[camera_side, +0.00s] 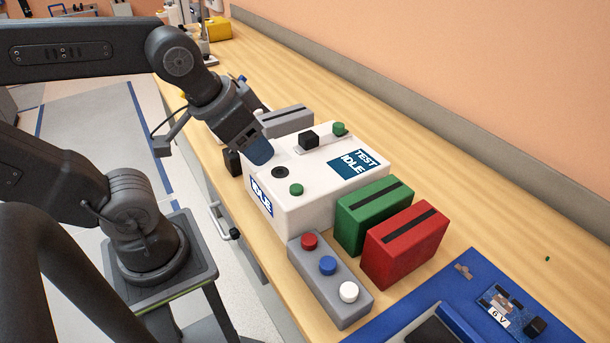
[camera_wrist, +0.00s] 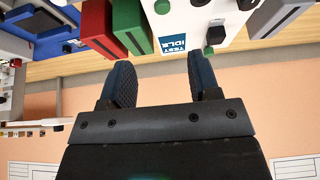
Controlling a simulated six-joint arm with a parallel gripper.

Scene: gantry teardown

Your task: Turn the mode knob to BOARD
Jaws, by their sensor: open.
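The white box (camera_side: 318,198) stands on the bench, with an IDLE label on its front and a blue TEST / IDLE label (camera_side: 354,162) on top. Its top carries a round dark piece (camera_side: 280,172), a black block (camera_side: 309,140) on a pale strip and two green buttons. I cannot tell which part is the mode knob, and no BOARD marking is readable. My gripper (camera_side: 260,153) is just above the box's left end; one blue finger shows there. In the wrist view my gripper (camera_wrist: 160,82) is open with nothing between its fingers, and the box (camera_wrist: 215,12) is at the top.
A green block (camera_side: 374,215) and a red block (camera_side: 406,245) stand right of the box. A grey button panel (camera_side: 328,279) with red, blue and white buttons lies in front. A blue tray (camera_side: 470,285) is at lower right.

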